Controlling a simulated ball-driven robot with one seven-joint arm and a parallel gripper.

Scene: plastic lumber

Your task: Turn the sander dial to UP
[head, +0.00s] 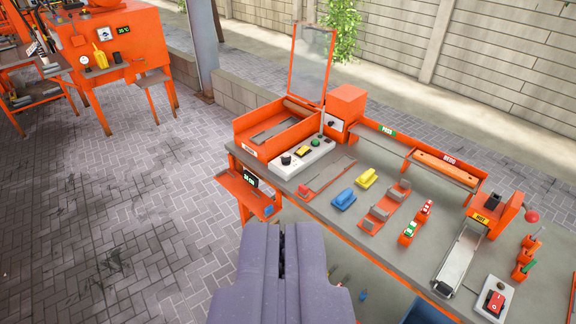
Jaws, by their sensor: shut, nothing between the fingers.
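A black round dial (286,160) stands on a light grey control panel (312,158) at the left end of the workbench. A second small dark knob (331,124) is on the white front of an orange box (347,103) just behind. The labels here are too small to read, so I cannot tell which is the sander dial or where either points. My gripper (283,230) is at the bottom centre, shut and empty, its fingers side by side. In the picture it is below the panel and appears apart from it.
The panel also carries a yellow button (302,151) and a green button (316,142). A clear raised guard (312,62) stands behind. Yellow block (367,178), blue block (344,199) and orange fixtures occupy the bench. A small orange shelf (246,192) juts from its left side. Paving at left is clear.

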